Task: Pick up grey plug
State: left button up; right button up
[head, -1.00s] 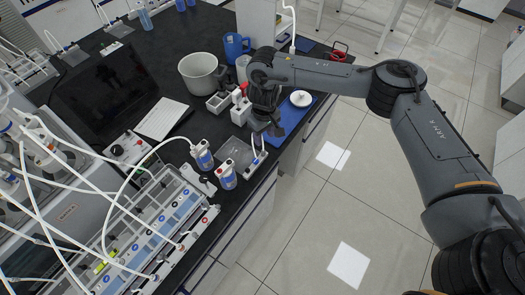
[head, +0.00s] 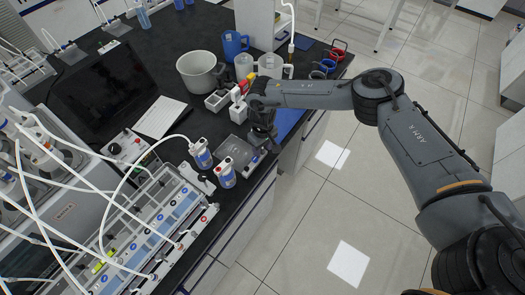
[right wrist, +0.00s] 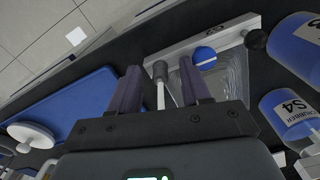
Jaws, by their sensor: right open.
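The grey plug (right wrist: 160,70) shows in the right wrist view as a small dark grey knob above a pale stem, at the left end of a white holder bar (right wrist: 228,35). A blue ball-shaped plug (right wrist: 204,57) and a black one (right wrist: 256,40) stand along the same bar. My right gripper (right wrist: 160,84) is open, with one finger on each side of the grey plug in the picture; contact cannot be seen. In the head view my right gripper (head: 262,140) is over the holder beside a clear tray (head: 233,148), and hides the grey plug. My left gripper is not in view.
Two blue-labelled bottles (head: 202,154) (head: 226,175) stand left of the gripper. A blue mat (head: 290,120) lies to its right, near the table edge. Mugs (head: 270,66) and a large grey pot (head: 197,70) stand behind. A tube rack (head: 150,240) fills the front.

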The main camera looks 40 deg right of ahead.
jog(key=shift+c, duration=0.3)
grip_shut()
jog(key=shift+r, duration=0.5)
jog(key=r, duration=0.3)
jog(key=shift+s+d+r, duration=0.2)
jog(key=shift+d+r, duration=0.05)
jog(key=s+d+r+p, duration=0.1)
jog(key=s+d+r, duration=0.5)
jog(key=s+d, duration=0.1)
jog(key=shift+s+d+r, duration=0.25)
jog(key=shift+s+d, duration=0.05)
jog(key=shift+s, duration=0.2)
jog(key=shift+r+p, duration=0.15)
jog(key=shift+p, duration=0.2)
